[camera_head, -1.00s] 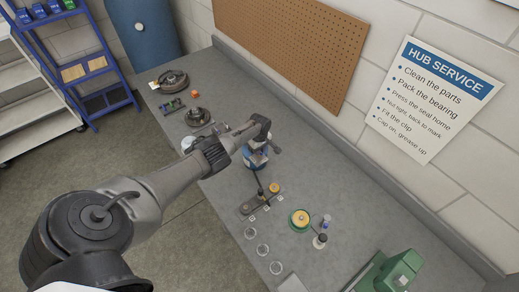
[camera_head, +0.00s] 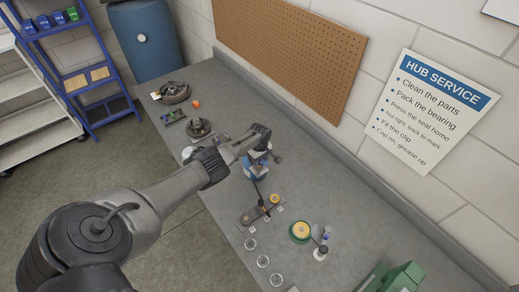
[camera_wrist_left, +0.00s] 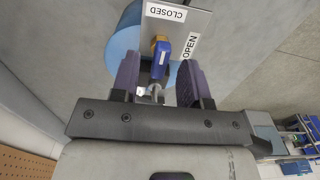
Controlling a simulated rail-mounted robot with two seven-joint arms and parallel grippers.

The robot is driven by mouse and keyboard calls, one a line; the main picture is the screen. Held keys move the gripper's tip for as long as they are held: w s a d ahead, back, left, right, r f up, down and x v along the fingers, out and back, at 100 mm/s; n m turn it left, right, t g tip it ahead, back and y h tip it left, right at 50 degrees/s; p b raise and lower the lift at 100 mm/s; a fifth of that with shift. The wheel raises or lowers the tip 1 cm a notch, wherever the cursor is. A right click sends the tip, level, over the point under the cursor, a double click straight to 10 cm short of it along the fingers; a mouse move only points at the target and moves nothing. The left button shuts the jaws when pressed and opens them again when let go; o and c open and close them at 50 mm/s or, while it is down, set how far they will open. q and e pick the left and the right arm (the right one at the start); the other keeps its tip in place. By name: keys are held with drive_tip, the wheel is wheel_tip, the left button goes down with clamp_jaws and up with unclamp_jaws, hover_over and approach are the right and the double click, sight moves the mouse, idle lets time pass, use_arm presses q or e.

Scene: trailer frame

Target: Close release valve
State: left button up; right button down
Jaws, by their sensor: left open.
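The release valve (camera_wrist_left: 162,54) shows in the left wrist view as a blue lever with a brass-coloured part, beside a grey plate (camera_wrist_left: 202,24) marked CLOSED and OPEN. The lever lies nearer the OPEN label. A blue round body (camera_wrist_left: 122,42) is behind the plate, and a small silver fitting shows below the lever. My left gripper (camera_wrist_left: 159,84) is open, with one finger on each side of the lever; whether either touches it I cannot tell. In the head view my left gripper (camera_head: 263,139) is over the blue body (camera_head: 255,168), hiding the valve. My right gripper is not in view.
The grey bench (camera_head: 345,226) holds a dark tray (camera_head: 250,216), a green-rimmed yellow disc (camera_head: 300,231), a small white bottle (camera_head: 320,253) and a green machine (camera_head: 402,278). Hub parts (camera_head: 174,92) lie at the far end. A pegboard (camera_head: 290,45) hangs on the wall behind.

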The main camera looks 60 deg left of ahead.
sight(260, 161)
use_arm(q)
wheel_tip(260, 161, up, 6)
drive_tip(key=p, duration=0.2)
drive_tip(key=shift+a+f+p, duration=0.1)
drive_tip(key=shift+f+p, duration=0.15)
drive_tip(key=shift+p, duration=0.1)
wheel_tip(260, 161, up, 8)
drive_tip(key=shift+f+p, duration=0.2)
drive_tip(key=shift+p, duration=0.25)
